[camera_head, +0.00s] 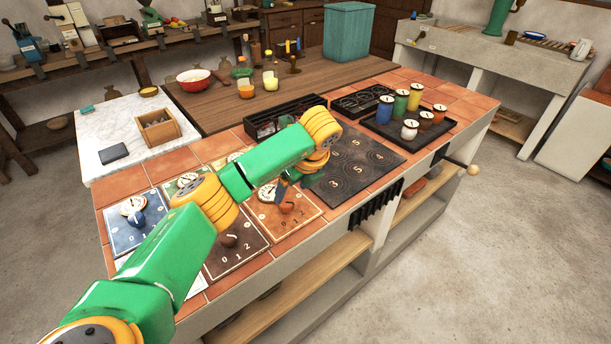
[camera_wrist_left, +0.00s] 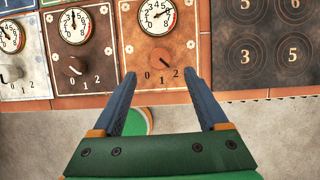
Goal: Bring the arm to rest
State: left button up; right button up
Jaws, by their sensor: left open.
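My left arm reaches in from the lower left over the tiled counter (camera_head: 335,225). My left gripper (camera_head: 283,190) is mostly hidden behind my own wrist in the head view; a blue finger shows close to the copper panel (camera_head: 308,213). In the left wrist view my left gripper (camera_wrist_left: 160,75) is open, its two blue fingers apart with nothing between them. The copper panel (camera_wrist_left: 185,30) lies beyond the fingertips, with a knob (camera_wrist_left: 155,57) and a round gauge (camera_wrist_left: 157,17). I cannot tell the gap between fingertips and panel. My right gripper is not in view.
Other dial panels, one blue (camera_head: 125,238) and one dark brown (camera_head: 238,258), lie left of the copper one. A black numbered hob plate (camera_head: 345,185) lies right. A dark tray (camera_head: 440,135) holds several coloured jars. Open floor (camera_head: 480,270) lies in front of the counter.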

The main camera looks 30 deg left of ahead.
pick_arm(q)
jog(key=s+d+f+t+h, duration=0.1)
jog(key=d+f+h, duration=0.3)
jog(key=d+h, duration=0.3)
jog(key=s+d+f+t+h, duration=0.1)
jog(key=d+f+h, duration=0.35)
jog(key=d, duration=0.55)
jog(key=s+d+f+h, duration=0.1)
jog(key=d+f+h, duration=0.45)
jog(key=d, duration=0.25)
jog(key=s+a+f+n+t+y+p, duration=0.1)
jog(key=s+a+f+n+t+y, duration=0.25)
jog(key=a+f+n+y, duration=0.35)
jog(key=s+a+f+n+t+y, duration=0.2)
jog(key=s+a+f+n+t, duration=0.15)
jog(key=a+f+n, duration=0.55)
jog(key=s+f+n+g+y, duration=0.1)
jog(key=s+f+g, duration=0.2)
jog(key=s, duration=0.6)
jog(key=s+a+f+n+g+y, duration=0.1)
jog(key=s+f+g, duration=0.2)
jog(key=s, duration=0.7)
jog(key=s+f+n+g+y, duration=0.1)
jog(key=s+f+n+g, duration=0.1)
jog(key=s+f, duration=0.4)
jog(key=s+g, duration=0.1)
jog(key=s, duration=0.2)
jog(key=shift+s+a+g+y, duration=0.15)
jog(key=shift+a+g+y, duration=0.15)
jog(key=shift+y, duration=0.1)
